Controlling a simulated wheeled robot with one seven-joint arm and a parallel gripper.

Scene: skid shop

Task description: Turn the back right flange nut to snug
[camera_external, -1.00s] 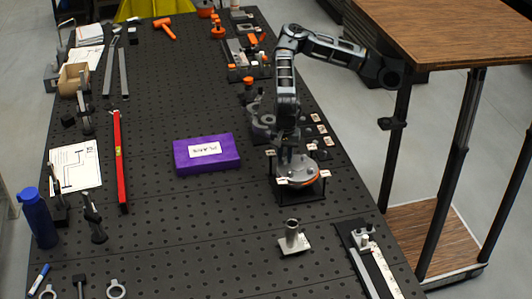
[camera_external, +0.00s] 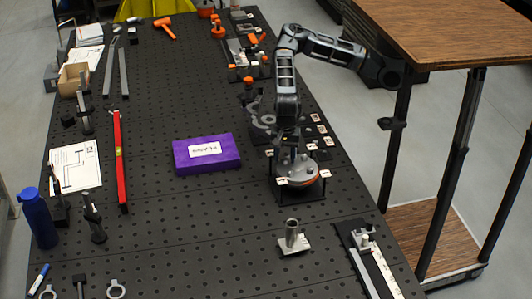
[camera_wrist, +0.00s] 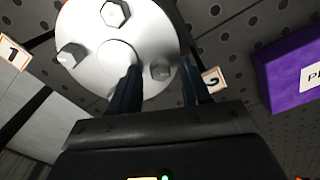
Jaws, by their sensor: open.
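A round silver flange (camera_external: 302,175) with an orange edge sits in a black frame at the right side of the bench. In the wrist view the flange (camera_wrist: 95,35) shows a raised centre and hex nuts around it: one at the top (camera_wrist: 115,13), one at the left (camera_wrist: 70,55) and one at the right (camera_wrist: 160,70). Something at the lower edge is partly hidden by a finger. My gripper (camera_wrist: 160,66) is open above the flange, with the right-hand nut between its fingertips in the picture. Contact cannot be told. In the external view my gripper (camera_external: 291,158) is over the flange's back part.
Label 1 (camera_wrist: 12,52) and label 2 (camera_wrist: 213,80) stand beside the flange. A purple box (camera_external: 206,153) lies to the left. Dark parts and small labelled tiles (camera_external: 315,130) sit behind. Bench between box and flange is clear.

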